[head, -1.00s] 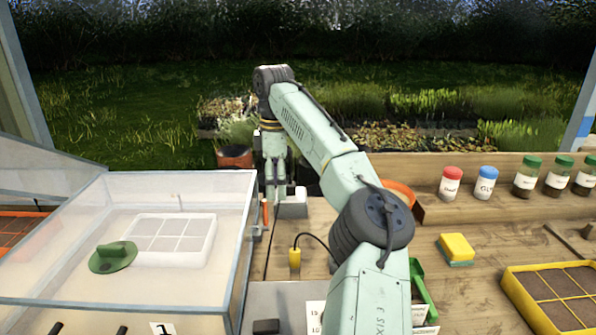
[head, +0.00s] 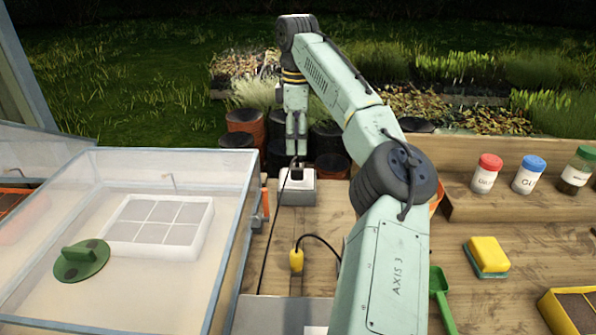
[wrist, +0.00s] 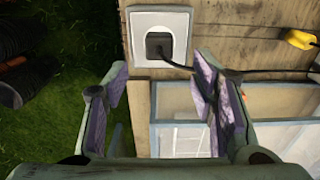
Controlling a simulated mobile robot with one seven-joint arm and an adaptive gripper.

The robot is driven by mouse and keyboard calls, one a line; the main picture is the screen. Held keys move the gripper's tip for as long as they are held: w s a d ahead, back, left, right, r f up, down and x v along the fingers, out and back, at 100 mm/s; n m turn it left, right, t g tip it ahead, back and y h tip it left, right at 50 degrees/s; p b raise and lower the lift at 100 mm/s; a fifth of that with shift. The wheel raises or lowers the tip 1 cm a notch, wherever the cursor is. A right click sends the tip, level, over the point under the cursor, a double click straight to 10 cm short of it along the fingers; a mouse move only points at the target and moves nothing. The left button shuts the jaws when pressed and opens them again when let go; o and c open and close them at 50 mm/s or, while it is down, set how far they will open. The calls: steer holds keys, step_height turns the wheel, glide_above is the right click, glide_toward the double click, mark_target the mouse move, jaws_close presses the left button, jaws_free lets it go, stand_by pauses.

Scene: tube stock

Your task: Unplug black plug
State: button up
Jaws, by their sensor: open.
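The black plug (wrist: 158,45) sits in the white socket box (wrist: 138,22), with its black cable running off to the right in the wrist view. In the head view the plug (head: 297,167) shows as a small dark shape on top of the socket box (head: 308,182), at the far edge of the bench. My gripper (head: 296,148) points down just above the plug. In the wrist view my gripper (wrist: 160,82) is open, its two fingers apart and nothing between them. The plug lies in line with the gap, beyond the fingertips.
A yellow connector (head: 296,260) with a black cable lies on the bench in front of the socket. The clear-walled propagator box (head: 228,250) stands close on the left. A yellow sponge (head: 487,254) and jars lie to the right. Pots (head: 247,124) stand behind the bench edge.

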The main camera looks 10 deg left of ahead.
mark_target(297, 166)
steer(key=shift+f, duration=4.35)
steer(key=shift+c, duration=0.3)
jaws_close()
steer(key=shift+r, duration=3)
